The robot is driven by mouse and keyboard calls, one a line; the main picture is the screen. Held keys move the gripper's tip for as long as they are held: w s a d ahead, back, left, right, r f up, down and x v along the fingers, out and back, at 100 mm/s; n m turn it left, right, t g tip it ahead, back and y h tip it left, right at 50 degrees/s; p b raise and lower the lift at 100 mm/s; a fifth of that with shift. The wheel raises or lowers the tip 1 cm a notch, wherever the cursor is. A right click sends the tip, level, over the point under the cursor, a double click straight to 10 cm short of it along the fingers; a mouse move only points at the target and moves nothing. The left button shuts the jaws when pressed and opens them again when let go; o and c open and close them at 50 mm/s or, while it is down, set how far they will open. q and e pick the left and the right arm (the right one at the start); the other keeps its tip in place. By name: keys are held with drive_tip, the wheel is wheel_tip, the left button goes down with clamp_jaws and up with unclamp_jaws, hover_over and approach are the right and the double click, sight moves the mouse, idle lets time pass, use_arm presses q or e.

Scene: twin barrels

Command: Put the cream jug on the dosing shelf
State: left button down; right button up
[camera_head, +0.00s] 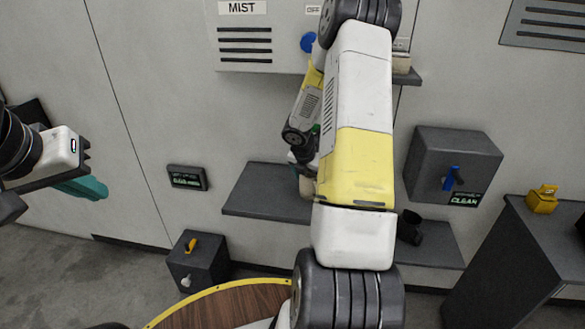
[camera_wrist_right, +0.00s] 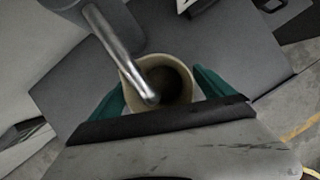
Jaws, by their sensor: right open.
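The cream jug (camera_wrist_right: 176,82) is round and open-topped with a dark inside. It stands between the teal fingers of my right gripper (camera_wrist_right: 160,97) in the right wrist view. The right gripper is open around it; contact cannot be told. Under the jug is a dark grey shelf surface (camera_wrist_right: 240,45), apparently the dosing shelf; it also shows in the head view (camera_head: 262,192). My left gripper (camera_head: 83,189) is at the far left, away from the shelf.
A metal spout (camera_wrist_right: 120,45) hangs over the jug's mouth. In the head view a dark box with a blue lever (camera_head: 452,178) is on the wall, a small box with a yellow lever (camera_head: 192,262) is low left, and a wood-topped round table (camera_head: 225,307) is in front.

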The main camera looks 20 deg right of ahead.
drive_tip(key=s+a+r+m, duration=0.3)
drive_tip(key=s+r, duration=0.1)
drive_tip(key=r, duration=0.4)
drive_tip(key=s+a+r+m+t, duration=0.1)
drive_tip(key=s+a+r+m, duration=0.25)
drive_tip(key=r, duration=0.35)
drive_tip(key=s+a+r+m, duration=0.3)
drive_tip(key=a+r+m, duration=0.1)
drive_tip(key=r, duration=0.4)
drive_tip(key=s+a+r+m+t+y, duration=0.1)
drive_tip(key=s+a+r+m+y, duration=0.2)
drive_tip(key=s+a+m, duration=0.2)
drive_tip(key=s+a+r+m+t+y, duration=0.1)
drive_tip(key=s+a+r+m, duration=0.3)
drive_tip(key=s+m, duration=0.5)
drive_tip(key=shift+s+a+t+y, duration=0.3)
drive_tip(key=shift+s+a+y, duration=0.25)
drive_tip(key=shift+a+y, duration=0.45)
drive_tip(key=shift+r, duration=0.1)
